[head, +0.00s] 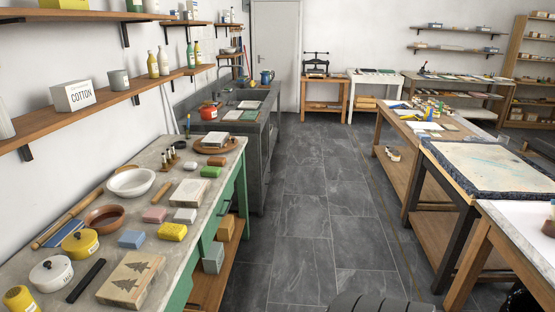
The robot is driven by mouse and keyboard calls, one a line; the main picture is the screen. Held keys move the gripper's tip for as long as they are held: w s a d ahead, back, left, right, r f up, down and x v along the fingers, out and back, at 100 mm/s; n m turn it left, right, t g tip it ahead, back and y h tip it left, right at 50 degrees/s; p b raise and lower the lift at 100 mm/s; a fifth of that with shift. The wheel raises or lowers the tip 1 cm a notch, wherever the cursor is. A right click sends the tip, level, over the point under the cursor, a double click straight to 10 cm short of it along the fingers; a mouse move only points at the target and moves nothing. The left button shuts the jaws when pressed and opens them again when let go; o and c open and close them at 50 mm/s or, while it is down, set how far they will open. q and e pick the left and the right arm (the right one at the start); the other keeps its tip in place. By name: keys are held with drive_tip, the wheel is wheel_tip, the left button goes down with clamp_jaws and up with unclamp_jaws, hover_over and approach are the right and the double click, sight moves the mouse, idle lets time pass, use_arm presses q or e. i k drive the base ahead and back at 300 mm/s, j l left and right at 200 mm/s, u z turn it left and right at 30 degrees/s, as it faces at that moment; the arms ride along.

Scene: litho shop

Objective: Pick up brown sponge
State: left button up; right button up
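I cannot pick out a brown sponge with certainty. Several sponge-like blocks lie on the left worktable: a yellow block (172,231), a pink block (154,215), a blue block (131,239), a pale grey block (185,216) and a green block (210,171). A larger beige block (189,192) lies behind them. A tan-brown block (225,228) sits on the shelf under this table; whether it is a sponge is unclear. Neither of my grippers can be made out.
The green-framed left worktable (60,272) also holds bowls, lidded pots and a tree-carved block (131,278). Wall shelves (125,97) hang above it. The grey tiled aisle (318,215) is clear. Work benches with a stone slab (490,165) line the right side.

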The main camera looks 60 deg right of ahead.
sight(213, 161)
drive_tip(key=z, duration=1.6)
